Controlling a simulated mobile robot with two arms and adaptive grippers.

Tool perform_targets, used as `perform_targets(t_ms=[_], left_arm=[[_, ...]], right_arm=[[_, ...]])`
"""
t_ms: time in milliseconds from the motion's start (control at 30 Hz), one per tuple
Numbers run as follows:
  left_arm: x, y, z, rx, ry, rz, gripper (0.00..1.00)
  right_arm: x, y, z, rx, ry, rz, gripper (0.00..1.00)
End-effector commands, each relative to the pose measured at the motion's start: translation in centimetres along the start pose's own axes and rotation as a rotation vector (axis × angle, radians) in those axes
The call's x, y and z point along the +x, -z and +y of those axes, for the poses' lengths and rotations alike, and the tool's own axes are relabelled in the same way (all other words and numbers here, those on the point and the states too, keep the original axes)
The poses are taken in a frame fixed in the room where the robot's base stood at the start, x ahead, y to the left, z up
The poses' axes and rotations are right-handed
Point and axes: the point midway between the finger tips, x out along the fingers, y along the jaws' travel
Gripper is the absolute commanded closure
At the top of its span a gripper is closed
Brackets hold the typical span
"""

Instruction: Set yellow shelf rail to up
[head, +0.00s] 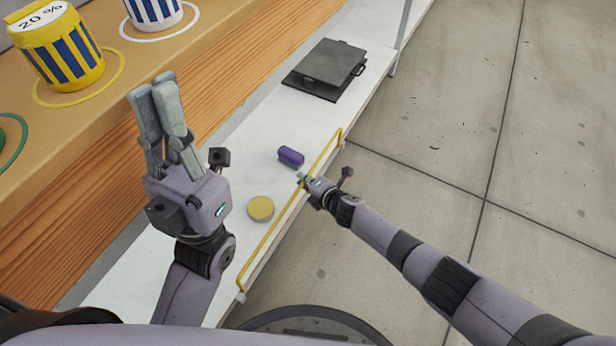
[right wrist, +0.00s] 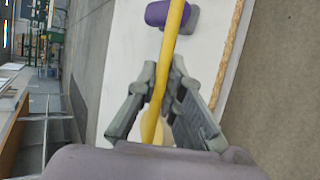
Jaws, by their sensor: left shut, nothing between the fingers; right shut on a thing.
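The yellow shelf rail (head: 272,232) is a thin bar along the front edge of the white shelf. It also shows in the right wrist view (right wrist: 173,35), passing between the fingers. My right gripper (head: 303,178) is at the rail toward its far part, and in the right wrist view the gripper (right wrist: 163,85) is shut on the rail. My left gripper (head: 156,85) is shut and empty, pointing up above the wooden counter edge, away from the rail. The right gripper's fingertips are small in the head view.
A purple cylinder (head: 291,157) and a round yellow disc (head: 261,208) lie on the white shelf (head: 232,135) behind the rail. A dark grey press-like plate (head: 330,68) stands farther along. Striped containers, one yellow (head: 62,50), stand on the wooden counter (head: 115,75). The floor at right is clear.

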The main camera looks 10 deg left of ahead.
Motion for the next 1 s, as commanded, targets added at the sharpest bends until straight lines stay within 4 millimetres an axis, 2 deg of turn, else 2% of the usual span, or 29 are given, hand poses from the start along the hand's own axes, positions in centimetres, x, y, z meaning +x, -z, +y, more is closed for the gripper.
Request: perform_targets(t_ms=[33, 500, 533, 800, 1000], left_arm=[[0.28, 0.05, 0.00, 0.000, 0.000, 0.000, 1.00], [0.30, 0.04, 0.02, -0.001, 0.000, -0.001, 1.00], [0.30, 0.04, 0.02, -0.001, 0.000, -0.001, 1.00], [0.29, 0.03, 0.02, -0.001, 0.000, -0.001, 1.00], [0.28, 0.03, 0.02, -0.001, 0.000, -0.001, 1.00]], right_arm=[[0.13, 0.04, 0.87, -0.006, -0.005, 0.003, 1.00], [0.25, 0.06, 0.73, -0.007, 0.003, 0.002, 1.00], [0.25, 0.06, 0.73, -0.007, 0.003, 0.002, 0.90], [0.21, 0.06, 0.45, -0.006, 0.007, 0.001, 0.72], [0.18, 0.06, 0.26, -0.005, 0.010, 0.000, 0.70]])
